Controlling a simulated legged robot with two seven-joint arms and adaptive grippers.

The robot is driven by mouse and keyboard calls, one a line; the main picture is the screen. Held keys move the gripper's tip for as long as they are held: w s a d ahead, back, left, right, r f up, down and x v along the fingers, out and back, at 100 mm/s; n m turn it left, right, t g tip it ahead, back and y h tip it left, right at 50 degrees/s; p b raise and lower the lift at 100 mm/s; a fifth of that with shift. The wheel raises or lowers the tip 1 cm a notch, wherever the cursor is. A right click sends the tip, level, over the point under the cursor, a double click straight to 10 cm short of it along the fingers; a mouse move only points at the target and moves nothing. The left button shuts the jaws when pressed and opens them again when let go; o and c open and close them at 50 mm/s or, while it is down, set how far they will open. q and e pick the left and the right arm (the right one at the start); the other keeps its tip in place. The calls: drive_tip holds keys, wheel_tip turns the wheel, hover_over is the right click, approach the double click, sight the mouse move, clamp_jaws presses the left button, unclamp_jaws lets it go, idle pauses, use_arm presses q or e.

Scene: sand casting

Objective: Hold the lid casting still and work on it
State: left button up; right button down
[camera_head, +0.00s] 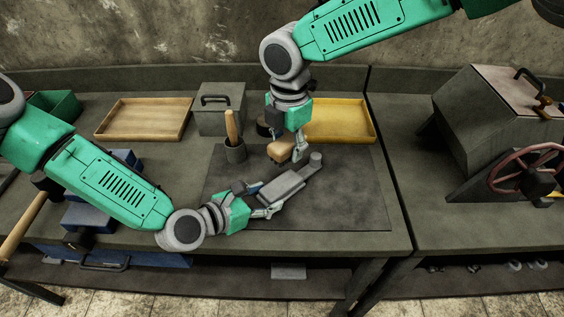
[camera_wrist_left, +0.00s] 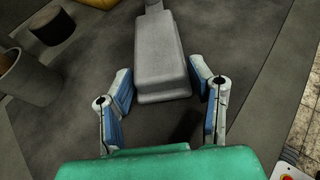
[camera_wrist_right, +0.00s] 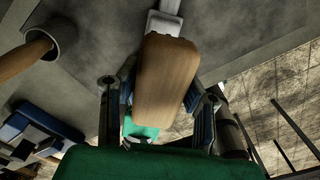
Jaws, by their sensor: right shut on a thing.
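The lid casting (camera_head: 284,186), a grey block with a narrower knobbed end, lies on the dark mat. In the left wrist view the casting (camera_wrist_left: 160,55) extends away between the fingers. My left gripper (camera_head: 262,200) is open around its near end, one finger on each side (camera_wrist_left: 160,78); whether they touch it is unclear. My right gripper (camera_head: 289,152) is shut on a tan wooden block (camera_head: 280,151), held above and beside the casting's far part. In the right wrist view this block (camera_wrist_right: 164,80) hides much of the casting (camera_wrist_right: 164,22); its underside is hidden.
A dark cup with a wooden handle (camera_head: 235,153) and a dark round piece (camera_head: 264,128) stand behind the casting. A wooden tray (camera_head: 145,135), a grey lidded box (camera_head: 220,122) and a yellow tray (camera_head: 360,135) line the back. The mat's right side (camera_head: 350,195) is clear.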

use_arm(q)
drive_tip(key=shift+o, duration=0.8)
drive_tip(key=shift+r, duration=0.15)
drive_tip(key=shift+r, duration=0.65)
drive_tip(key=o, duration=1)
drive_tip(key=shift+v, duration=3.95)
drive_tip(key=shift+s, duration=0.1)
